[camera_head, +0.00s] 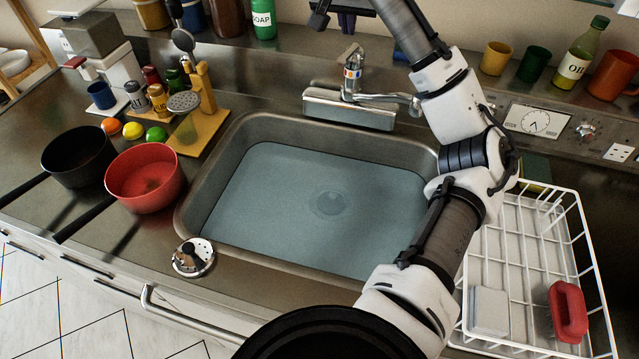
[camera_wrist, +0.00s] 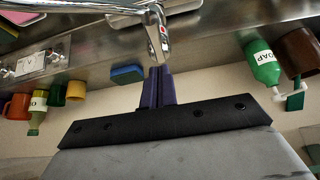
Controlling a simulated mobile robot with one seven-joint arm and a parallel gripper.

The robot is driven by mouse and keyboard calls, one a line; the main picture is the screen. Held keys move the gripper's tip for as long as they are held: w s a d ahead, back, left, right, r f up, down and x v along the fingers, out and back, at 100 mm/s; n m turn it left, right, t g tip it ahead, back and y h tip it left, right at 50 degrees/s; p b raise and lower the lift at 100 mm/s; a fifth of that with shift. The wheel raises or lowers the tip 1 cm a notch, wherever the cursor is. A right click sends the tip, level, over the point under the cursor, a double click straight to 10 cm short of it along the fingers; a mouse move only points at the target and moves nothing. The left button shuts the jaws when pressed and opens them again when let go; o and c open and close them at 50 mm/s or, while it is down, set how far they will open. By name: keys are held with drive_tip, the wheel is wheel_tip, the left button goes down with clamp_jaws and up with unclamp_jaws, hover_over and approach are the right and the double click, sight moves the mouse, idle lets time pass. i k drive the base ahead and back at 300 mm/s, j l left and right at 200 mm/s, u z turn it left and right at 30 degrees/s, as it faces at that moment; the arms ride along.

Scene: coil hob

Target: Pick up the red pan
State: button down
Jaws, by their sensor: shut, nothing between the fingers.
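My gripper (camera_head: 346,27) is at the top of the head view, behind the tap and far from the red pan. In the wrist view its purple fingers (camera_wrist: 158,72) are together with nothing between them, near the tap (camera_wrist: 158,35). The red pan is not in the wrist view.
The sink (camera_head: 310,205) holds water. A strainer (camera_head: 193,257) lies at its front left corner. Fruit, including a lime (camera_head: 157,134), and a utensil stand (camera_head: 200,130) are behind the red pan. A white dish rack (camera_head: 545,230) stands at right. My arm crosses the sink's right side.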

sight(146, 178)
drive_tip(key=k+j, duration=0.15)
drive_tip(key=k, duration=0.35)
drive_tip(key=k+j, duration=0.15)
drive_tip(key=k, duration=0.35)
